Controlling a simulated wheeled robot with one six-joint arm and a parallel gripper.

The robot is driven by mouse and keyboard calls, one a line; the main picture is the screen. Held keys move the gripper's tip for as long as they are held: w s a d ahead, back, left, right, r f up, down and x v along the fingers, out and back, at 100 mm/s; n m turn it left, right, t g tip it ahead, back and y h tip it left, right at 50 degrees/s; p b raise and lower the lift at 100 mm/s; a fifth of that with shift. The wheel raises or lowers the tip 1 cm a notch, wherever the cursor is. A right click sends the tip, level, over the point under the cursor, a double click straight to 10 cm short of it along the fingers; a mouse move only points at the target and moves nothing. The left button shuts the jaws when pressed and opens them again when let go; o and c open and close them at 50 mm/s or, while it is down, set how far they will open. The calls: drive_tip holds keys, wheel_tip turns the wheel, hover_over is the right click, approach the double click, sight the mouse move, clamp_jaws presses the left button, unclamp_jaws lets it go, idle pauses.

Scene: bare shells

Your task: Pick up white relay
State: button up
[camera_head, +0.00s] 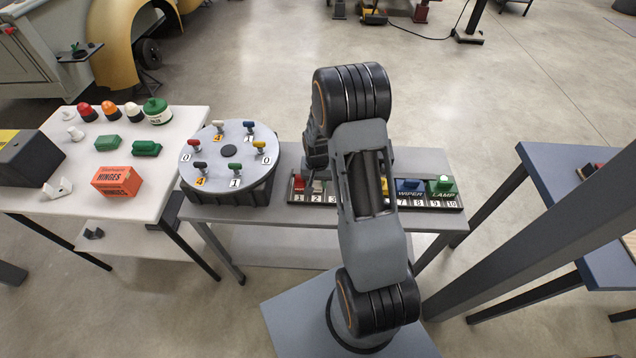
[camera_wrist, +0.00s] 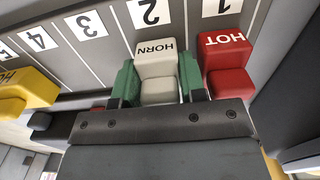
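The white relay (camera_wrist: 156,68), marked HORN, stands upright in slot 2 of the numbered rack (camera_wrist: 97,55), under the number 2 in the wrist view. My gripper (camera_wrist: 160,84) has one green-padded finger on each side of it, with no clear gap showing at either pad. The relay looks level with its neighbour and still seated in the rack.
A red relay (camera_wrist: 226,68) marked HOT stands close beside one finger. A yellow relay (camera_wrist: 28,90) sits farther along the rack. In the head view, blue (camera_head: 409,188) and green (camera_head: 441,186) relays sit at the right end. A round turntable (camera_head: 231,150) stands left of the rack.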

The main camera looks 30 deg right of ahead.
drive_tip(key=c, duration=0.3)
drive_tip(key=shift+c, duration=0.2)
drive_tip(key=shift+r, duration=0.1)
